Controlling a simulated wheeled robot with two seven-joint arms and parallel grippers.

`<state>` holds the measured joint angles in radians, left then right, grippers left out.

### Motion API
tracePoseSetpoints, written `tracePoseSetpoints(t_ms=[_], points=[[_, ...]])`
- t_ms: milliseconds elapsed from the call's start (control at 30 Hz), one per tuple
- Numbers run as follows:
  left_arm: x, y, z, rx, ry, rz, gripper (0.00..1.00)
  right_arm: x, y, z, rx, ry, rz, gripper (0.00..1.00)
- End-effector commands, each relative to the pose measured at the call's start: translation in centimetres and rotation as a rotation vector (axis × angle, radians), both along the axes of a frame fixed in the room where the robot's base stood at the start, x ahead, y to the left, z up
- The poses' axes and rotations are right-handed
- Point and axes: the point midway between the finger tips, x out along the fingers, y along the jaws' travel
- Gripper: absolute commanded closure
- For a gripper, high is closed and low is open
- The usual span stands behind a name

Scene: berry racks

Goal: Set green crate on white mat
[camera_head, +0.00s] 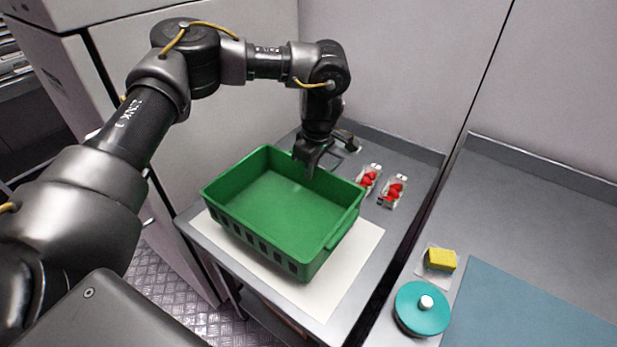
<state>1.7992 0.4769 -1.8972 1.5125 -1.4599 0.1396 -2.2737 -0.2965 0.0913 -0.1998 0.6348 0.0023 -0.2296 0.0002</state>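The green crate (273,204) is empty and open at the top. It appears level over the white mat (352,262), whose bare edges show to its left, front and right. I cannot tell whether its bottom touches the mat or hangs slightly above it. My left gripper (307,164) points down at the far rim of the crate, with its fingertips at the rim. Whether the fingers are closed on the rim is too small to tell. My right gripper is not in view.
On the right counter are a yellow sponge (441,259), a teal lidded pot (422,309) and a blue-grey board (530,310). A wall stands behind.

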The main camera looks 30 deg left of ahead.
Motion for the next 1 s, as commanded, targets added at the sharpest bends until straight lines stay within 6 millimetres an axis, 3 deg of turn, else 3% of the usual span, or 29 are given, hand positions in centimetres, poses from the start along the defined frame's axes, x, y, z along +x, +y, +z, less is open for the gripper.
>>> tracePoseSetpoints(t_ms=[233,533,933,1000], points=[[0.3,0.3,-0.5,-0.001,-0.001,0.001,1.00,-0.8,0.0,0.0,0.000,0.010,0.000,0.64],[0.7,0.9,-4.0,-0.001,0.001,0.001,1.00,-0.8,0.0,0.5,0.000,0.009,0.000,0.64],[0.7,0.9,-4.6,0.000,0.000,0.001,1.00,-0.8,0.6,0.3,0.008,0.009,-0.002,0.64],[0.7,0.9,-4.6,0.000,0.000,0.001,0.90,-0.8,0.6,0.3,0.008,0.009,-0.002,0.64]])
